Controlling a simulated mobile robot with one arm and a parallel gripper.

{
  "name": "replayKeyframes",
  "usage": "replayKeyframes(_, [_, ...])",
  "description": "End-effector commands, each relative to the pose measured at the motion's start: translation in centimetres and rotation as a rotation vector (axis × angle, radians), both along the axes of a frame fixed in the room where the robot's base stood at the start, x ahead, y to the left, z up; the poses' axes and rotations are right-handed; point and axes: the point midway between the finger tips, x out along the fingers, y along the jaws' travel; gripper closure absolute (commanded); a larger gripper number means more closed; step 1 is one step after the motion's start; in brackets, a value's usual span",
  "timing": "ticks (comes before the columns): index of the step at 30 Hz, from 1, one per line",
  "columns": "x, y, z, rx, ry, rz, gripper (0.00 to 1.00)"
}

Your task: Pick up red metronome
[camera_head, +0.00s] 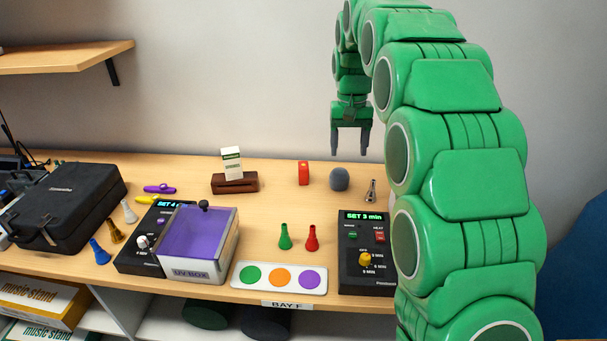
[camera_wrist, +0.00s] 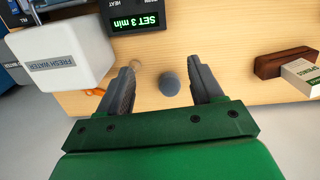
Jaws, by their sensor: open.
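The red metronome (camera_head: 303,173) is a small upright red block near the back of the wooden table, between a brown block and a grey ball. My gripper (camera_head: 350,150) hangs above the back of the table with its fingers pointing down. It is to the right of the metronome in the head view and apart from it. In the wrist view the fingers (camera_wrist: 166,82) are spread with nothing held between them; the grey ball (camera_wrist: 170,85) shows in the gap below. The metronome does not show in the wrist view, perhaps hidden behind the right finger.
A brown block (camera_head: 226,185) with a white-green box (camera_head: 232,162) is left of the metronome. A silver mouthpiece-like piece (camera_head: 371,191) is right of the grey ball.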

Motion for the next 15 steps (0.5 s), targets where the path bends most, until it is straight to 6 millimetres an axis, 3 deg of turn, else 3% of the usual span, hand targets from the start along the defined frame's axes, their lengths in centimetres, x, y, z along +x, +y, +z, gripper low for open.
replayKeyframes(6, [4.1,2.0,-1.5,0.002,-0.013,0.010,0.34])
replayKeyframes(15, [8.8,4.6,-4.0,0.004,-0.024,0.024,0.34])
